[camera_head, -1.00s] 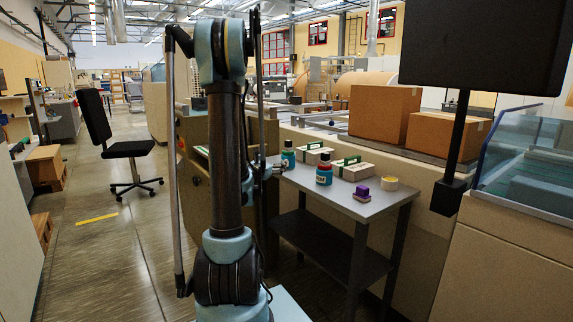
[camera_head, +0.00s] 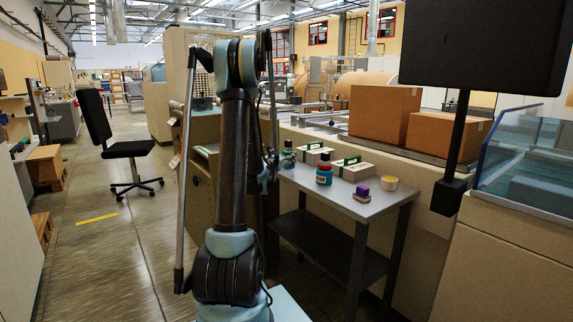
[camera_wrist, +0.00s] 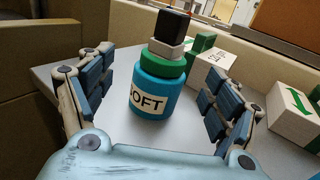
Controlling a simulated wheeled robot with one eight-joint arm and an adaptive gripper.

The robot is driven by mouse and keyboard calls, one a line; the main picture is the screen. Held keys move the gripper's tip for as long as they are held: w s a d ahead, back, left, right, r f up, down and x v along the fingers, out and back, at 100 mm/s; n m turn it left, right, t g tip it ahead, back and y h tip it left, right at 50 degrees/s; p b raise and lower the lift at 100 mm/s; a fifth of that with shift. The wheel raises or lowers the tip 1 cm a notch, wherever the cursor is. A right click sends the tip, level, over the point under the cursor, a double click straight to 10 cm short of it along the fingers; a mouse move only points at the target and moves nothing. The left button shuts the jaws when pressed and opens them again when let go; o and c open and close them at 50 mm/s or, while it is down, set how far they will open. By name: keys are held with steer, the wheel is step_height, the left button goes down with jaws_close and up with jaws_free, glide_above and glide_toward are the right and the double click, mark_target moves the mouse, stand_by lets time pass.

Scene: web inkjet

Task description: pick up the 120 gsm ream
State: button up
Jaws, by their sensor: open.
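Two pale paper reams with green bands lie on the grey side table in the head view, one at the back (camera_head: 315,153) and one nearer (camera_head: 352,168). In the wrist view the back ream (camera_wrist: 213,72) is partly hidden behind a bottle, and the other ream (camera_wrist: 292,113), with a green arrow, is at the right. My gripper (camera_wrist: 155,100) is open and empty.
Cardboard boxes (camera_head: 383,112) stand on the ledge behind. A dark monitor (camera_head: 480,45) hangs at the right.

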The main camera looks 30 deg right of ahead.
mark_target(286, 154)
steer(key=shift+x, duration=2.9)
steer(key=shift+s+d, duration=0.1)
steer(key=shift+s, duration=0.05)
steer(key=c, duration=1.3)
